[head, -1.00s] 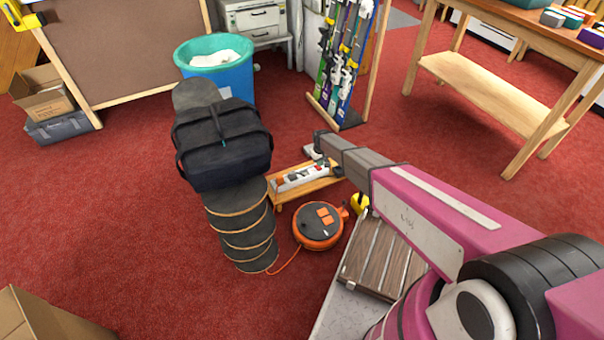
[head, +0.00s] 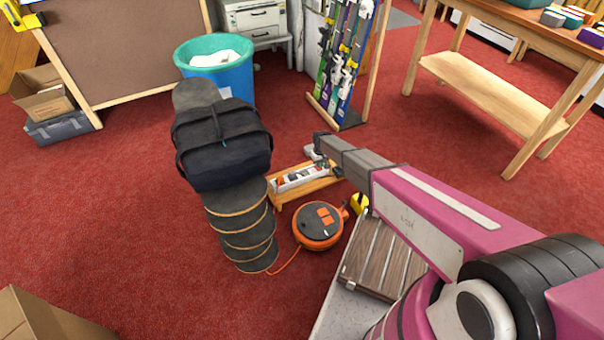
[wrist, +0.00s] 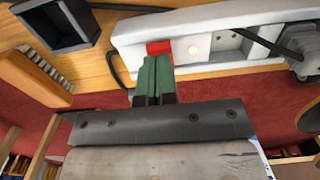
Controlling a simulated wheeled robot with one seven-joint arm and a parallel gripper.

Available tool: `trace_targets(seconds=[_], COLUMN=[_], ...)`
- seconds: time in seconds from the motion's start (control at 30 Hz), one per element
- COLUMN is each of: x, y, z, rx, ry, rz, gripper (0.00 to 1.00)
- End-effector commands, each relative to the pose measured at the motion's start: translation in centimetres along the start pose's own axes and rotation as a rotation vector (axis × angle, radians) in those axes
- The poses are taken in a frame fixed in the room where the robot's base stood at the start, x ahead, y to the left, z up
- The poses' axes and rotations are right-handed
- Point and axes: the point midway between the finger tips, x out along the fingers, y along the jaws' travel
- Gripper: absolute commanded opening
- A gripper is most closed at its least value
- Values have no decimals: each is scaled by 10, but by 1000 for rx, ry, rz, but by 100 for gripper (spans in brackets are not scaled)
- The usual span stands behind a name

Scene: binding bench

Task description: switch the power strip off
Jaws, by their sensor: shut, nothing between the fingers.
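The power strip (wrist: 225,45) is white and lies on a low wooden stand (head: 277,196) on the floor. Its red switch (wrist: 159,47) and a small glowing light (wrist: 193,50) beside it show in the wrist view. My gripper (wrist: 154,66) is shut and empty, its green fingertips directly at the switch and covering its lower part. I cannot tell whether they touch it.
A grey plug (wrist: 302,52) with a black cord sits in the strip. A brush (wrist: 36,62) and a dark open box (wrist: 62,22) lie beside it on the wood. An orange cable reel (head: 319,226) and a stack with a black bag (head: 222,145) stand close by.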

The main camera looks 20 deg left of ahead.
Motion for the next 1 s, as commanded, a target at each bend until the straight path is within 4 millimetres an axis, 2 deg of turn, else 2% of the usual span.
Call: trace_targets(seconds=[1.0], x=[13], y=[0], z=[0], rx=[0], ry=[1], rz=[0], gripper=[0])
